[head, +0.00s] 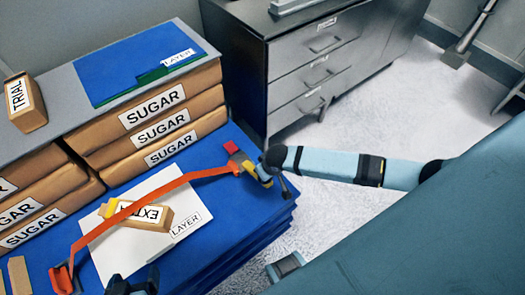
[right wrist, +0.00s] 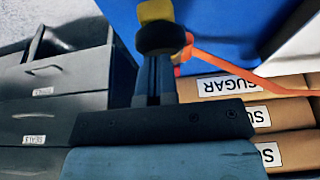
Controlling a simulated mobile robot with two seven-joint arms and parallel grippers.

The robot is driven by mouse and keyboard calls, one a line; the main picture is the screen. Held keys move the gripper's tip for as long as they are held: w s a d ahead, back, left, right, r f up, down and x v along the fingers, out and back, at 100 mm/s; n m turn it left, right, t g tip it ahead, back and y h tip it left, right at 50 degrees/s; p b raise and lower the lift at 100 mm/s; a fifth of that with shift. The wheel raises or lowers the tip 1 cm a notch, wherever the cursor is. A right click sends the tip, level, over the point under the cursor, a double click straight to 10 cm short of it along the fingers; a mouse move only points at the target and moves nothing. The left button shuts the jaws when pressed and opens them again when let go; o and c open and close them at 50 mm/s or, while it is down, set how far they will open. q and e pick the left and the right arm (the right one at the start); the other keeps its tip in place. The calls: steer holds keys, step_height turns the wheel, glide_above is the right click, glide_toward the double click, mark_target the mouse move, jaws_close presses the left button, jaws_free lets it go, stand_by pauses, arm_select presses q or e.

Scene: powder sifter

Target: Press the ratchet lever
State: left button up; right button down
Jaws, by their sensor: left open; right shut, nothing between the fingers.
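An orange strap (head: 140,202) runs slantwise above the blue stack. At its right end is a ratchet with orange and yellow parts (head: 244,164); which part is the lever is hard to tell. My right gripper (head: 270,164) is shut and empty at the ratchet's right side, partly covering it; I cannot tell whether they touch. In the right wrist view, the right gripper (right wrist: 160,40) has a yellow part (right wrist: 156,10) just beyond its tip and the strap (right wrist: 225,66) to its right. My left gripper (head: 132,284) is open and empty at the bottom edge, partly cut off.
A box labelled EXTRA (head: 150,218) sits on a white LAYER sheet (head: 200,222). SUGAR boxes (head: 150,115) are stacked behind, with a TRIAL box (head: 27,100) on top. A grey drawer cabinet (head: 285,60) stands at the back.

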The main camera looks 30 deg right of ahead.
mark_target(269, 181)
steer(key=s+f+t, duration=0.2)
steer(key=f, duration=0.1)
steer(key=shift+s+d+p, duration=0.1)
steer(key=shift+d+p, duration=0.05)
steer(key=shift+p, duration=0.15)
steer(key=shift+s+f, duration=0.2)
steer(key=shift+f, duration=0.2)
arm_select(q)
steer(key=shift+r, duration=0.3)
arm_select(e)
steer(key=shift+s+f, duration=0.1)
steer(key=shift+f, duration=0.05)
arm_select(q)
steer(key=shift+f, duration=0.1)
arm_select(e)
steer(key=shift+s+f, duration=0.1)
steer(key=shift+f, duration=0.05)
